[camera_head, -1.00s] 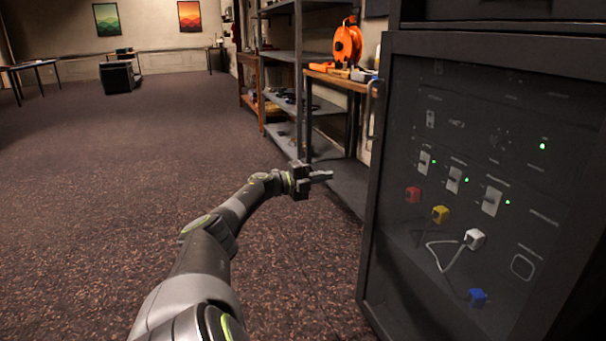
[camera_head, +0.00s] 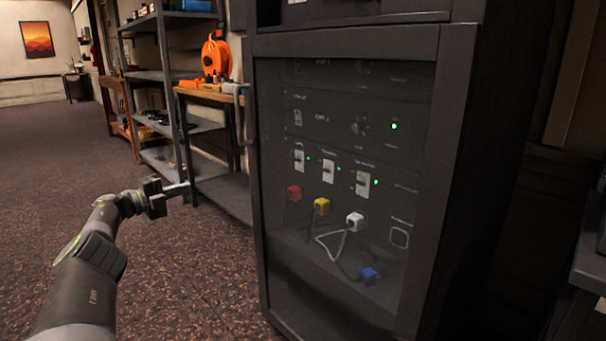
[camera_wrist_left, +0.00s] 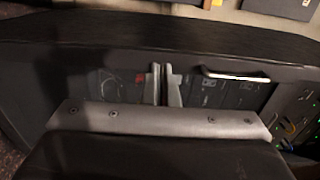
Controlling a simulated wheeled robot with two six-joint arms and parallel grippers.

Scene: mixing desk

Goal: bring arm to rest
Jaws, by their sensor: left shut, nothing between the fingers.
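My left arm comes in from the lower left of the head view. Its gripper (camera_head: 178,188) is shut and empty, held in the air over the carpet, left of a dark rack cabinet. The left wrist view shows the shut fingers (camera_wrist_left: 164,86) close together, with a dark panel behind them and nothing between them. My right gripper is in neither view.
The dark cabinet (camera_head: 455,120) has a glass-like front with switches, green lights and red, yellow, white and blue plugs. Carpet (camera_head: 50,170) at left is clear.

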